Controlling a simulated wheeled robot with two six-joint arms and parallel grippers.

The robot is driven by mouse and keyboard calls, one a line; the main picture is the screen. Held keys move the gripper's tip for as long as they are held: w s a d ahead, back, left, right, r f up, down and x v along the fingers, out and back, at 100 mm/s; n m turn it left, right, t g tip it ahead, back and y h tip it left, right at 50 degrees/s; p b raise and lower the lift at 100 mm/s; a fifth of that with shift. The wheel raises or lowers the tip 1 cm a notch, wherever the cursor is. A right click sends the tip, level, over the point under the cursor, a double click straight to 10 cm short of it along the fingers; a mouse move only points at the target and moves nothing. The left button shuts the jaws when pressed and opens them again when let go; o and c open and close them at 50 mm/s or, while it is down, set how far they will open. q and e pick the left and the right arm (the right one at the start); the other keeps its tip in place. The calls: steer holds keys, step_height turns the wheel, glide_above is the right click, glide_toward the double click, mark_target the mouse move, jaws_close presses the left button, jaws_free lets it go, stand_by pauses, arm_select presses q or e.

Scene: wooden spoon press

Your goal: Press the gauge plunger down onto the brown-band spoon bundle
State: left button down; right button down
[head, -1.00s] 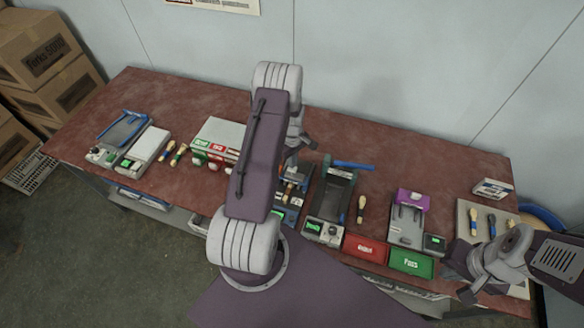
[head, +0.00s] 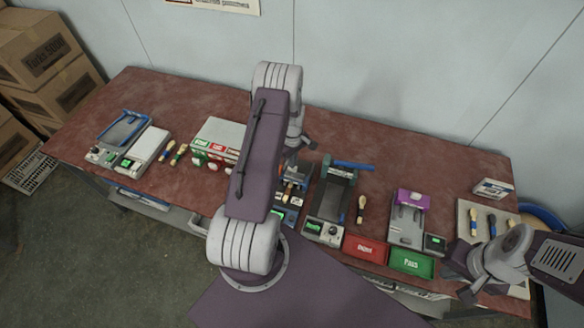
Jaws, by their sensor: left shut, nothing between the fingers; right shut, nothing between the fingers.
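My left arm crosses the middle of the head view, and its gripper (head: 300,147) is shut and empty above a small press-like device (head: 296,174). That device is partly hidden behind my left arm; it may be the gauge, but I cannot make out its plunger or whether the gripper touches it. Small tan pieces (head: 291,196) show at its front, possibly the spoon bundle; a brown band cannot be made out. My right gripper (head: 462,272) is shut and empty near the table's front right edge.
A blue-handled device (head: 333,200) stands right of the press, with a spoon (head: 361,208) beside it. A red tray (head: 365,249), green tray (head: 411,263) and purple-topped device (head: 408,215) lie further right. The back of the red-brown table (head: 400,150) is clear.

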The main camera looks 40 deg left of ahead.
arm_select(q)
steer(key=shift+f+b, duration=0.9)
steer(key=shift+f, duration=0.25)
stand_by(0.4)
step_height(320, 180, up, 7)
steer(key=p, duration=0.5)
steer(key=shift+r, duration=0.15)
